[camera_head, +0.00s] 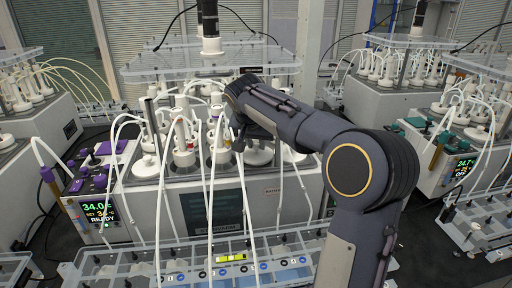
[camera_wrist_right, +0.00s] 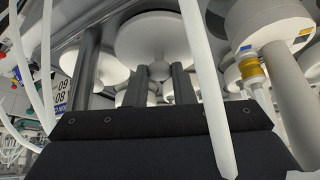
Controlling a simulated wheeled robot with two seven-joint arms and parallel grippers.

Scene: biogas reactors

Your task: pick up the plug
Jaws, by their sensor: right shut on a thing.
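My right arm reaches in from the lower right of the head view, and my right gripper (camera_head: 238,142) is among the white bottle tops and tubes of the middle reactor. In the right wrist view the gripper's two dark fingers (camera_wrist_right: 158,82) stand close together, shut on a small pale piece (camera_wrist_right: 159,71) that looks like the plug. A large white round cap (camera_wrist_right: 152,38) is right behind the fingers. My left gripper is not in view.
The middle reactor (camera_head: 165,208) carries several bottles with white tubes looping around my gripper. A white tube (camera_wrist_right: 205,90) crosses in front in the wrist view. A clear plate (camera_head: 210,66) hangs above the bottles. A clear tray (camera_head: 130,262) lies in front. Other reactors stand left and right.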

